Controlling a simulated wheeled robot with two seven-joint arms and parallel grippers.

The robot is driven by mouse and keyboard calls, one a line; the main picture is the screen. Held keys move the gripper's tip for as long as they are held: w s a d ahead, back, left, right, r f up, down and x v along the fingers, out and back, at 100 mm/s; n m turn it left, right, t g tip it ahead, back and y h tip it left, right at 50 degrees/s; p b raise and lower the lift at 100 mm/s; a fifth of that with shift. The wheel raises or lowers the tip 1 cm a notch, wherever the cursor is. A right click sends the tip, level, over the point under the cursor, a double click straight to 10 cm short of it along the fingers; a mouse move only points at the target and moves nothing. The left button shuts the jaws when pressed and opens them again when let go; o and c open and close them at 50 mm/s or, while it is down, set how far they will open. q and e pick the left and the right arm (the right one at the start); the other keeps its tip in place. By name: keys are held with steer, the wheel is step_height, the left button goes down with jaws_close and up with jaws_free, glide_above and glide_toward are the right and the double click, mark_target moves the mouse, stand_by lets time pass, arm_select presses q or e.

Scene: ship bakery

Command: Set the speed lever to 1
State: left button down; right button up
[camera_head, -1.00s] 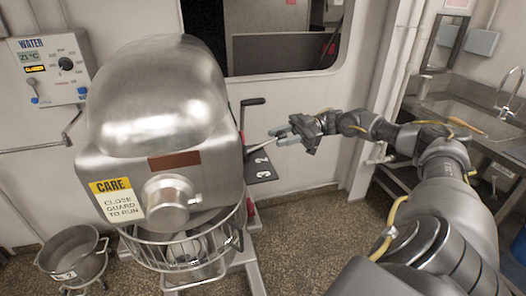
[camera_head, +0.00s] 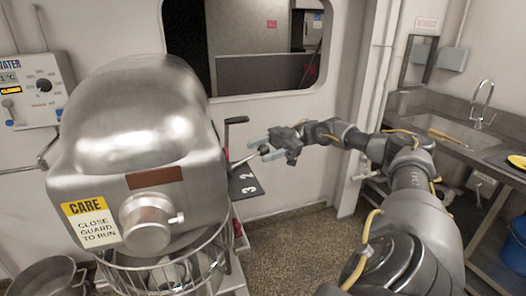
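The mixer (camera_head: 135,130) stands at left with a dark plate (camera_head: 242,181) on its right side, marked 3 and 2. A mark for 1 is not readable. The speed lever (camera_head: 243,159), a thin pale rod, sticks out above this plate towards the right and ends in a dark knob (camera_head: 263,149). My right gripper (camera_head: 265,149) reaches in from the right. Its fingers look apart, with the knob between or just in front of them. I cannot tell whether they touch it. My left gripper is out of view.
A second black handle (camera_head: 237,120) with a red post rises just behind the lever. A steel bowl (camera_head: 47,278) stands at lower left. The sink counter (camera_head: 450,130) is at right, with a blue bucket (camera_head: 514,246) near it. The floor between is clear.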

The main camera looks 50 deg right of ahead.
stand_by(0.3)
steer(key=v, duration=1)
steer(key=shift+d+b, duration=0.35)
